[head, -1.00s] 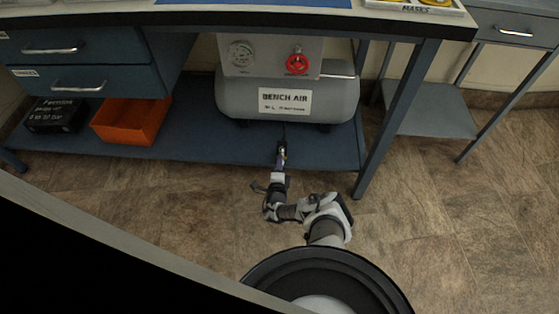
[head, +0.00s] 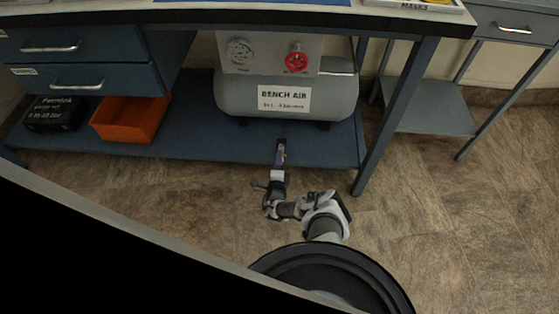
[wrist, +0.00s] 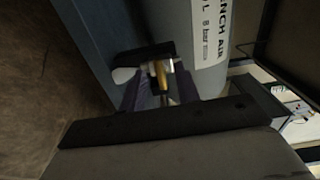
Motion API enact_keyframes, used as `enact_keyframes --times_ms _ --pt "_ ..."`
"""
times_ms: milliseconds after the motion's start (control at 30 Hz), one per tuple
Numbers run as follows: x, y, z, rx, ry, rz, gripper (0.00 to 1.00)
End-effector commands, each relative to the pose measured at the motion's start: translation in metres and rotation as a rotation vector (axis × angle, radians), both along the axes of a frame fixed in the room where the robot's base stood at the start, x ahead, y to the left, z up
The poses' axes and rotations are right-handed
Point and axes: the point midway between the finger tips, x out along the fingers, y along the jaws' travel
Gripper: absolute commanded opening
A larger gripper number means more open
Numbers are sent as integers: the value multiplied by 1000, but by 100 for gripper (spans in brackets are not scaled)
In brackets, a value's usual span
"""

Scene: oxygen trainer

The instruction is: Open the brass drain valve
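The brass drain valve (wrist: 161,75) shows in the wrist view as a small gold-coloured piece under the grey air tank. The tank (head: 232,97) stands on the bench's lower shelf and carries a "BENCH AIR" label. My gripper (head: 281,147) is at the front edge of that shelf, below the tank, and hides the valve in the head view. In the wrist view my gripper (wrist: 160,91) has its two bluish fingers apart, one on each side of the brass piece. The picture is dark there, and I see no clear contact with the valve.
A blue bench leg (head: 396,115) stands right of my arm. An orange bin (head: 130,122) and a black box (head: 55,115) lie on the lower shelf at left. A red knob (head: 296,60) and a gauge (head: 240,52) sit above the tank. The floor at right is clear.

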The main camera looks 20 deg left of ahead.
Motion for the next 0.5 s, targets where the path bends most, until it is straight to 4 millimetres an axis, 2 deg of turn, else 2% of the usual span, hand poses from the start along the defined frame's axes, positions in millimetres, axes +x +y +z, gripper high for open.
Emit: enact_keyframes --times_ms 167,500 --pt "-13 -4 2 1 3 -1 32" --pt "-86 -25 4 1 5 -3 32"
